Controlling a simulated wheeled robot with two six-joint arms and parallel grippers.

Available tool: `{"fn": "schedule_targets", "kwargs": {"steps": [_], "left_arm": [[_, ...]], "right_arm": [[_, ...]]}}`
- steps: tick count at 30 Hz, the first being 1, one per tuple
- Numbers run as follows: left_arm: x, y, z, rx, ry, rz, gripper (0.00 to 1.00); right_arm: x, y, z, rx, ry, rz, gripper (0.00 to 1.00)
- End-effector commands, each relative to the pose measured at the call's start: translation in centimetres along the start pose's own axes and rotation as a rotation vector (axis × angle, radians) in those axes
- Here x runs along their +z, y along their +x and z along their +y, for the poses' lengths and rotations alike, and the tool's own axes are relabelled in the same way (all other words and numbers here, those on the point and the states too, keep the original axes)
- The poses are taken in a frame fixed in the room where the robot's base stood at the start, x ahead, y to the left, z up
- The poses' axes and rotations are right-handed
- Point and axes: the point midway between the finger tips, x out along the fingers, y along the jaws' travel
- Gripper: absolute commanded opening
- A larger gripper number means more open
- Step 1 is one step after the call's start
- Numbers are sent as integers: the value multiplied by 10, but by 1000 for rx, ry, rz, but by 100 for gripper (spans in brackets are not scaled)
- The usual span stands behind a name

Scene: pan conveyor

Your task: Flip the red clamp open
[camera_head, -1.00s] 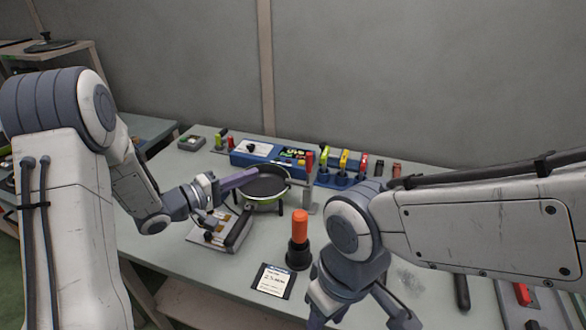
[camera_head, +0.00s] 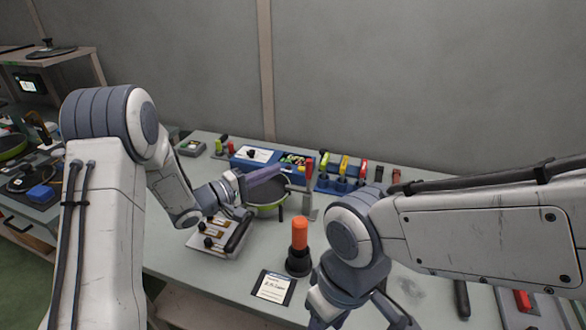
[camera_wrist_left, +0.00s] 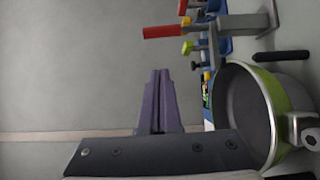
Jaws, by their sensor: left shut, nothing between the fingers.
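The red clamp (camera_head: 309,167) stands on a grey metal post behind the pan, its red handle pointing up. In the left wrist view the red handle (camera_wrist_left: 165,32) lies sideways at the top. My left gripper (camera_head: 281,171) is shut and empty. Its purple fingers cross above the pan, with the tips just left of the red handle. In the left wrist view the fingers (camera_wrist_left: 159,74) are together and apart from the handle. The green-rimmed pan (camera_head: 266,210) sits beneath, partly hidden by my gripper. My right gripper (camera_head: 363,318) is cut off at the bottom edge.
An orange-topped black stand (camera_head: 300,235) and a label card (camera_head: 273,287) are in front of the clamp. A blue bin row (camera_head: 255,164) and several coloured-handled tools stand behind. A small fixture plate (camera_head: 220,238) lies left of the pan.

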Motion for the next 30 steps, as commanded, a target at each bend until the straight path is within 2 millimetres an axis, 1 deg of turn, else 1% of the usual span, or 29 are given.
{"fn": "schedule_targets", "kwargs": {"steps": [1, 3, 6, 9, 15, 25, 30], "left_arm": [[1, 12, 1, -1, 0, -4, 0], [2, 25, 1, 0, -1, -4, 0], [15, 35, 1, -1, -2, -4, 0], [22, 43, 1, -1, -1, -2, 0], [28, 49, 0, -1, 0, 1, 0], [28, 49, 0, -2, 1, 1, 0], [30, 50, 3, -18, 24, 0, 0]], "right_arm": [[0, -2, 0, 0, 0, 0, 50], [0, -4, 0, 0, 0, 0, 50], [0, -6, 0, 0, 0, 0, 50], [0, -8, -1, 0, 0, 0, 50], [0, -8, -1, 0, 0, 0, 50], [0, -9, -1, 0, 0, 0, 50], [-1, -14, -1, 0, 0, 0, 50]]}}
